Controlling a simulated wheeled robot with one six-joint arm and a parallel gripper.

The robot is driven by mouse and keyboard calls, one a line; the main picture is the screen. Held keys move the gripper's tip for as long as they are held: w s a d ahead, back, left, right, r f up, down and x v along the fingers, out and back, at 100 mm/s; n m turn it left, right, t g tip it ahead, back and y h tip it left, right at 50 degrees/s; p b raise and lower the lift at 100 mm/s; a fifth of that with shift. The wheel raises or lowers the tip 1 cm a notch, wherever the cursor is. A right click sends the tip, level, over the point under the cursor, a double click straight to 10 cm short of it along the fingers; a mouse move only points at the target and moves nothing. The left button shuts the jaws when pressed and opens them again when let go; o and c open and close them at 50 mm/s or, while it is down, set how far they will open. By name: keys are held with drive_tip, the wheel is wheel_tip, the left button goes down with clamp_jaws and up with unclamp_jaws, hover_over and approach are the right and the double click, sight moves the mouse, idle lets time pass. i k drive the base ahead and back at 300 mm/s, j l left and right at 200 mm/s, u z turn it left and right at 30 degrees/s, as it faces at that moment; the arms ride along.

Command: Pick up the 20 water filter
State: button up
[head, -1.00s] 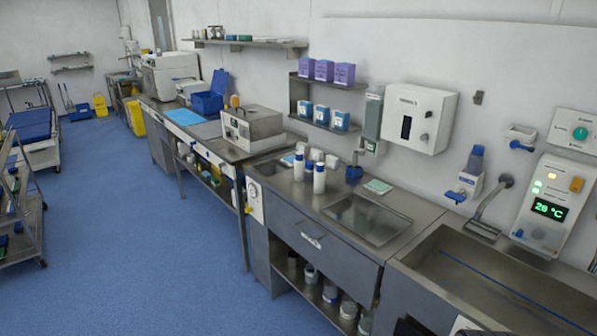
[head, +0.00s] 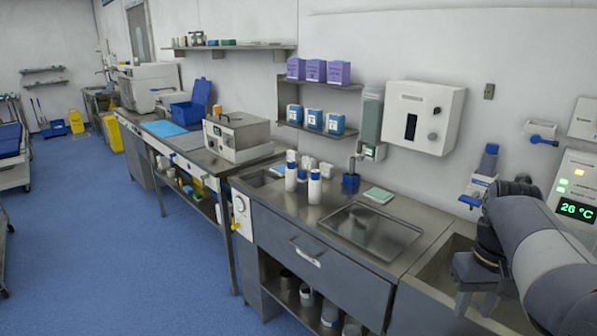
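I cannot make out which thing is the 20 water filter, as no label is readable at this size. White bottles with blue marks (head: 314,188) stand upright on the steel counter. Blue-and-white boxes (head: 314,119) stand on the lower wall shelf, and purple boxes (head: 316,71) stand on the shelf above. My gripper (head: 476,303) hangs at the lower right, in front of the sink, apart from the bottles and boxes. Its fingers are dark and small, and their gap is not clear. I see nothing held in it.
A metal box device (head: 237,137) stands farther left. The blue floor (head: 100,250) at left is open.

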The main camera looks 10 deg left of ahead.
sight(291, 170)
drive_tip(key=i+j+z, duration=0.1)
drive_tip(key=i+j, duration=1.2)
drive_tip(key=i+j+z, duration=0.15)
drive_tip(key=i+j, duration=1.15)
drive_tip(key=j, duration=0.15)
